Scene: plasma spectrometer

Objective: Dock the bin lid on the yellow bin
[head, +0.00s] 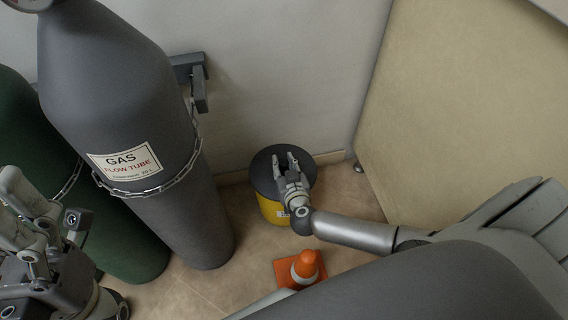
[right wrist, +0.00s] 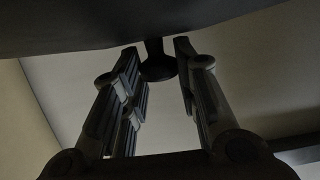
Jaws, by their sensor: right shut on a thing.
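The bin lid (head: 264,174) is a dark grey disc over the top of the yellow bin (head: 268,208) on the floor in the head view. Whether the lid touches the rim or hovers just above it I cannot tell. My right gripper (head: 287,160) is over the lid, shut on its knob, which my fingers hide in the head view. In the right wrist view the dark knob (right wrist: 157,64) sits between my two fingertips, with the lid (right wrist: 110,25) across the top. My left gripper (head: 48,208) is at the lower left, its fingers apart and empty.
A grey gas cylinder (head: 110,110), chained to a wall bracket (head: 198,82), stands left of the bin. A green cylinder (head: 115,235) is behind it. An orange cone (head: 307,266) stands in front of the bin. A beige panel (head: 470,90) rises at the right.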

